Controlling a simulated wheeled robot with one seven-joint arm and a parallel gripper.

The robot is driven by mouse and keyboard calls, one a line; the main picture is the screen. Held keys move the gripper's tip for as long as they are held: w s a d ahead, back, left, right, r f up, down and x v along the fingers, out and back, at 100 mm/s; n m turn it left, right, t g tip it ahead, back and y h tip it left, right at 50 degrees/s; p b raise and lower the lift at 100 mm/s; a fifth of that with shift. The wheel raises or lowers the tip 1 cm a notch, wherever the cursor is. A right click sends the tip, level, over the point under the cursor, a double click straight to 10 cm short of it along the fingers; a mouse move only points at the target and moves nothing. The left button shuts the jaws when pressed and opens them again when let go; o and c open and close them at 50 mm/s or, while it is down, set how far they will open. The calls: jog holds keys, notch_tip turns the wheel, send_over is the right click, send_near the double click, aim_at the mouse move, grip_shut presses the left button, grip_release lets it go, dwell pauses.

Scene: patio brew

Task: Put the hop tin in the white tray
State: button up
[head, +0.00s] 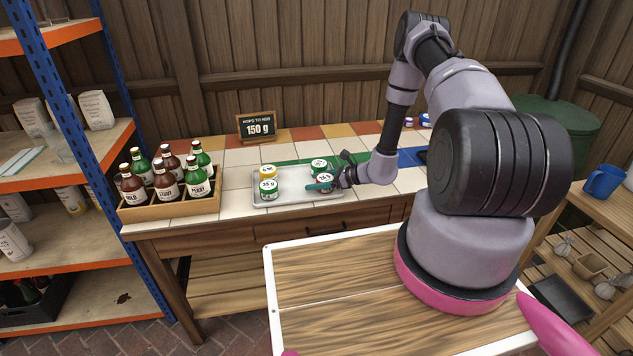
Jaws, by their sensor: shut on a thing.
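The white tray (300,201), pale grey in this light, lies on the tiled counter. Several small tins stand on or at it: one with a yellow lid (267,170), a green one marked 35 g (268,188) at the front left, and a green one (319,166) at the back right. My gripper (319,184) reaches in from the right and is shut on a tin with a white top and some red (326,178) at the tray's right part. I cannot tell whether this tin touches the tray; its lower part is hidden by a finger.
A wooden crate of bottles (172,207) stands left of the tray. A sign reading 150 g (258,127) stands behind. More small tins (425,119) are at the back right. A blue shelf rack (127,102) rises at left; a blue mug (603,181) is far right.

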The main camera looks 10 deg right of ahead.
jog(key=o, duration=1.1)
jog(key=shift+f, duration=0.1)
